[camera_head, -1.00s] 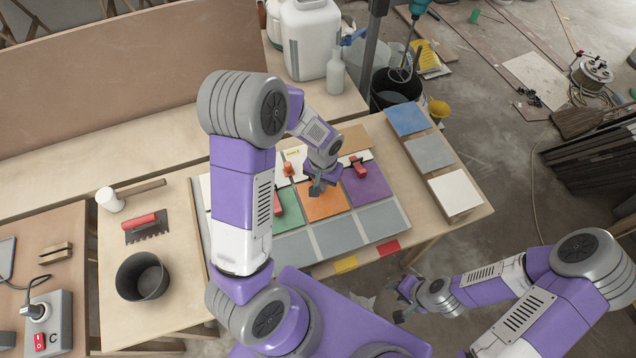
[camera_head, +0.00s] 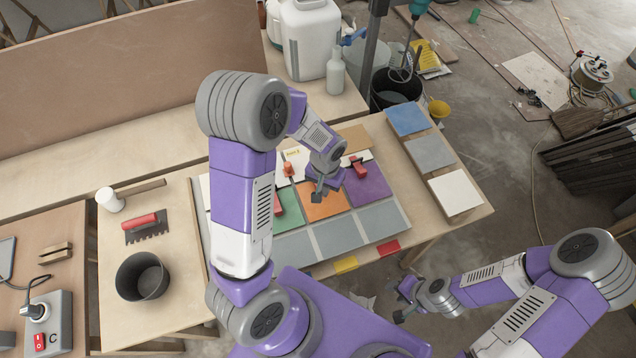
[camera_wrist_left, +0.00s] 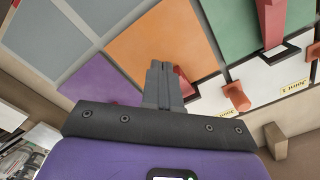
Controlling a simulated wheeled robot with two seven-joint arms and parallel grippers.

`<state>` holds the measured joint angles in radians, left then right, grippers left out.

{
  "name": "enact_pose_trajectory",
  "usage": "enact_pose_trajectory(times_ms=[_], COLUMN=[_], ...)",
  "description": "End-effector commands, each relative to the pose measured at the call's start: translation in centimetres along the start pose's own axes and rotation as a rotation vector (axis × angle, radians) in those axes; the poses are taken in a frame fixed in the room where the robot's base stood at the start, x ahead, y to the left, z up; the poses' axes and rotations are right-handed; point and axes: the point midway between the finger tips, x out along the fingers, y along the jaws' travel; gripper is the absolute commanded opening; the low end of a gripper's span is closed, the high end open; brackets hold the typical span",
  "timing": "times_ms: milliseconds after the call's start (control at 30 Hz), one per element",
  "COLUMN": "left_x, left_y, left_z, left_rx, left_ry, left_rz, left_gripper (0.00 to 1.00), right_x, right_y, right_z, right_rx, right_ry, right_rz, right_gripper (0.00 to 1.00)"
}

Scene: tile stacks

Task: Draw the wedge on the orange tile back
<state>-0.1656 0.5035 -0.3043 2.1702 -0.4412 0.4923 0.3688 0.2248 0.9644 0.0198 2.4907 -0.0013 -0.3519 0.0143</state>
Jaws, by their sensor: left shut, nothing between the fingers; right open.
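The orange tile (camera_head: 325,207) lies in the tile grid between the green tile (camera_wrist_left: 245,25) and the purple tile (camera_head: 368,188). My left gripper (camera_head: 318,195) is shut and empty above the orange tile. In the left wrist view its fingertips (camera_wrist_left: 157,68) cover part of that tile. A red wedge (camera_wrist_left: 186,84) shows at the orange tile's edge, mostly hidden behind the fingers; I cannot tell whether they touch. Another red wedge (camera_head: 278,206) lies on the green tile, and one (camera_head: 360,168) at the purple tile's edge. My right gripper (camera_head: 402,300) is open, away from the tiles.
A small orange piece (camera_wrist_left: 237,97) stands on the white tiles near the orange tile. Grey tiles (camera_head: 338,235) fill the near row. Spare blue, grey and white tiles (camera_head: 455,192) lie at right. A black bucket (camera_head: 142,277) and trowel (camera_head: 146,227) are at left.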

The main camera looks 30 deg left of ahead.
Motion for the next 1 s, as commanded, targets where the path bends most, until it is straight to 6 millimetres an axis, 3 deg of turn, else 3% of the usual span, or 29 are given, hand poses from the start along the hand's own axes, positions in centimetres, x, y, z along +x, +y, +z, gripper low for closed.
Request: enact_pose_trajectory(times_ms=[267,1000], left_x=[-0.5,-5.0], left_y=[0.0,-0.2], left_z=[0.0,-0.2], left_rx=[0.0,0.0], left_ry=[0.001,0.001], left_rz=[0.0,0.001], left_gripper=[0.0,0.0], right_x=[-0.4,-3.7], right_y=[-0.1,-1.4], right_z=[0.0,0.2], right_rx=[0.0,0.0], right_ry=[0.0,0.0], right_rz=[0.0,0.0], right_gripper=[0.43,0.43])
